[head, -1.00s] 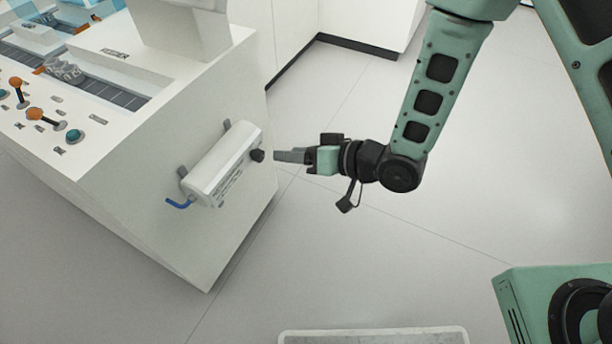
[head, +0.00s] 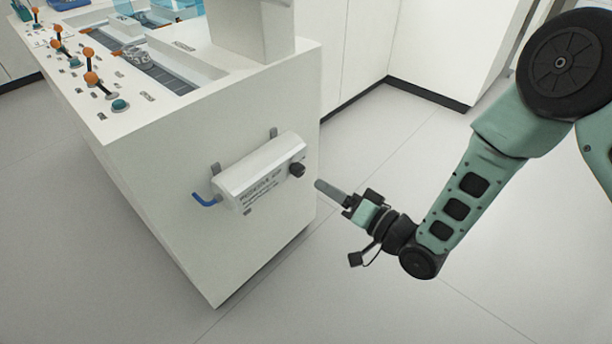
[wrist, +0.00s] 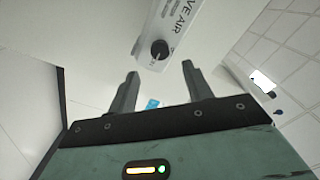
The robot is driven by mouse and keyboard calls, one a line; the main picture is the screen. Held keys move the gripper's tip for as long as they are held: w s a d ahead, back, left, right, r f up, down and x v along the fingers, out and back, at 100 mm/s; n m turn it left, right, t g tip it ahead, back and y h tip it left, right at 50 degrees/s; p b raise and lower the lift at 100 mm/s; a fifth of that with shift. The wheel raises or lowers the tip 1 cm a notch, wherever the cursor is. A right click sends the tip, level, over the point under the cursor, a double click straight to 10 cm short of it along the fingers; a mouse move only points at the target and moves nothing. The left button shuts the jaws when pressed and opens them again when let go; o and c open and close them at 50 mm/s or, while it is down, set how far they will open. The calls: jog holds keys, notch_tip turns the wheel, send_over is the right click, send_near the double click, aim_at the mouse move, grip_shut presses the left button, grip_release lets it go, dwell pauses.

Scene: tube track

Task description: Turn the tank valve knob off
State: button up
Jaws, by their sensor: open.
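The black valve knob (head: 297,170) sits on the right end of a white tank (head: 262,176) fixed to the side of the white machine. My gripper (head: 326,188) is to the right of the knob and a little below it, apart from it. In the wrist view the knob (wrist: 159,50) shows beyond the tips, roughly midway between the two spread fingers. My gripper (wrist: 160,70) is open and nothing is between its fingers. A small pale pointer mark shows on the knob's face.
The white machine (head: 210,235) carries a top panel with several orange levers (head: 90,79) and a teal button (head: 120,105). The floor (head: 420,140) right of the machine is clear.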

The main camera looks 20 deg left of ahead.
aim_at(302, 172)
jog(key=b+x, duration=0.1)
jog(key=x, duration=0.6)
jog(key=shift+w+a, duration=0.1)
jog(key=shift+a, duration=0.25)
jog(key=c, duration=1)
